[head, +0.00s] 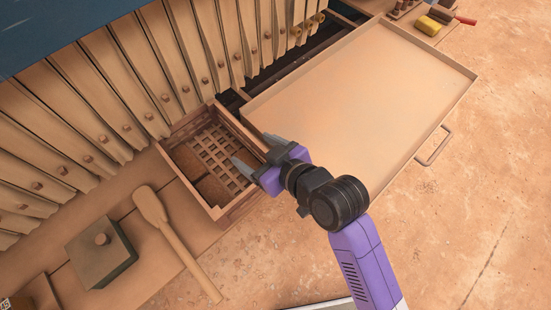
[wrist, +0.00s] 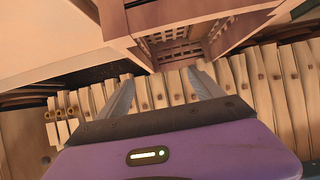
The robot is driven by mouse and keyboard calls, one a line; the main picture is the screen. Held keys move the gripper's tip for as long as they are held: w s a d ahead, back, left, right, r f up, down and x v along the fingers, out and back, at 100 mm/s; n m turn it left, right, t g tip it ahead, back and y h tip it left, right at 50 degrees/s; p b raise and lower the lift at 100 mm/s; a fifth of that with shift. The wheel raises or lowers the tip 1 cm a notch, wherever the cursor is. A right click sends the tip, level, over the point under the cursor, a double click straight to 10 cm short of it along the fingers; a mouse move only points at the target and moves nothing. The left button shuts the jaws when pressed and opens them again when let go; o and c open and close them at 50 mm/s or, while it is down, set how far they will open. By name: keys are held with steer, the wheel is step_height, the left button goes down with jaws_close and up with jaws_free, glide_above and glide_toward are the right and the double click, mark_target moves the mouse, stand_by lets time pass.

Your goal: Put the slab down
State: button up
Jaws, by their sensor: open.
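My gripper (head: 256,153) is open, with two grey fingers apart and nothing visible between them. It is over the right rim of a wooden crate (head: 231,207). In the wrist view my gripper (wrist: 160,76) also shows empty, with the crate (wrist: 200,18) beyond its fingers. Inside the crate lie a pale lattice grid (head: 216,154) and flat brown surfaces (head: 212,188) beside it. I cannot tell whether one of these brown surfaces is the slab. The fingers hide part of the crate's right side.
A row of upright pale plates (head: 135,60) stands behind the crate. A wide shallow tray (head: 365,95) lies to the right. A wooden paddle (head: 175,240) and a dark green block with a knob (head: 100,252) lie at left. Open sandy ground (head: 480,200) is at right.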

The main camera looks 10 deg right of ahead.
steer(key=v, duration=0.9)
steer(key=shift+s+d, duration=0.15)
steer(key=shift+r, duration=0.15)
steer(key=s+d+f+m+t+h, duration=0.3)
steer(key=s+d+f+m+h, duration=0.15)
steer(key=s+d, duration=0.7)
steer(key=s+d+r+m+t+h, duration=0.1)
steer(key=s+r, duration=0.4)
steer(key=s, duration=0.6)
steer(key=shift+s+d+r+m+t+h, duration=0.35)
steer(key=shift+d+m+h, duration=0.3)
steer(key=shift+d, duration=0.3)
